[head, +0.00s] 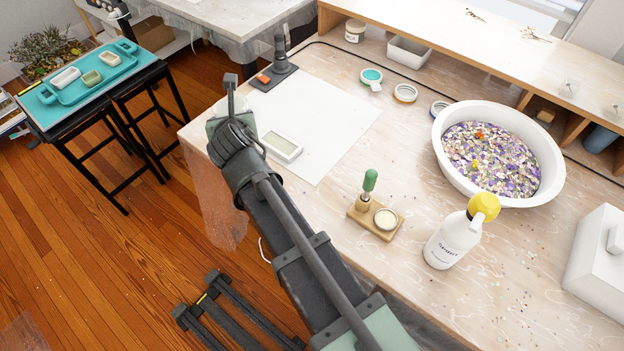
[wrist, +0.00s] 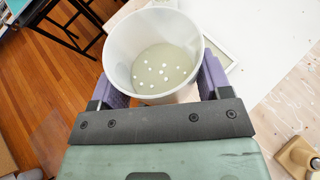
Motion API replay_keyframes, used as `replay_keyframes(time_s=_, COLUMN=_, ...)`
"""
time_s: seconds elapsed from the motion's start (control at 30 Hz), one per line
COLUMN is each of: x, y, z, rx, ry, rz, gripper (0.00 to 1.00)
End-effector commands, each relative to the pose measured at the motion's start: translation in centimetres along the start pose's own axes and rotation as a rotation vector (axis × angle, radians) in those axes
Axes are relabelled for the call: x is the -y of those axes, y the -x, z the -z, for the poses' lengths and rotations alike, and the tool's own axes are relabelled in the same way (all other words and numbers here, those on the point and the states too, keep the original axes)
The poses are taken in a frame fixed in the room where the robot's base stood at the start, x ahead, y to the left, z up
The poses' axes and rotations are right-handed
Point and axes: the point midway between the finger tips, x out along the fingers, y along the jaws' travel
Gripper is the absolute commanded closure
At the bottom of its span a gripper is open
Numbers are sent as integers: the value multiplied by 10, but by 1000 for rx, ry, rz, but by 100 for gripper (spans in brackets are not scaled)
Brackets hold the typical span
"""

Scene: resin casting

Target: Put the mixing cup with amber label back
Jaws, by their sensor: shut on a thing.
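A translucent white mixing cup (wrist: 155,55) stands between the two purple fingers of my gripper (wrist: 160,85) in the wrist view. My gripper is shut on it. The cup is open at the top and holds a greyish-green content with several white specks. No amber label shows on the side facing me. In the head view my gripper (head: 230,112) is at the left edge of the worktable, and my arm mostly hides the cup there.
A dark stand (head: 279,65) with an orange item is behind my gripper. A wooden block (head: 374,220) with a green-handled tool, a white bottle (head: 447,242) and a white basin (head: 548,147) of flakes stand rightward. The white sheet (head: 335,120) is mostly clear. A teal tray (head: 92,75) is far left.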

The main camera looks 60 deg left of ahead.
Motion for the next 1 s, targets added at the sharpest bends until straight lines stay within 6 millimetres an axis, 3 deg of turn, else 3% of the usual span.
replay_keyframes(time_s=0.03, x=26, y=0, z=6, rx=3, ry=-28, rz=52, gripper=53)
replay_keyframes(time_s=0.2, x=96, y=6, z=14, rx=23, ry=-121, rz=225, gripper=53)
replay_keyframes(time_s=0.43, x=160, y=24, z=24, rx=56, ry=-230, rz=439, gripper=53)
replay_keyframes(time_s=0.63, x=183, y=41, z=24, rx=96, ry=-306, rz=614, gripper=53)
replay_keyframes(time_s=0.87, x=186, y=44, z=23, rx=118, ry=-324, rz=668, gripper=54)
replay_keyframes(time_s=1.0, x=186, y=34, z=40, rx=117, ry=-324, rz=666, gripper=54)
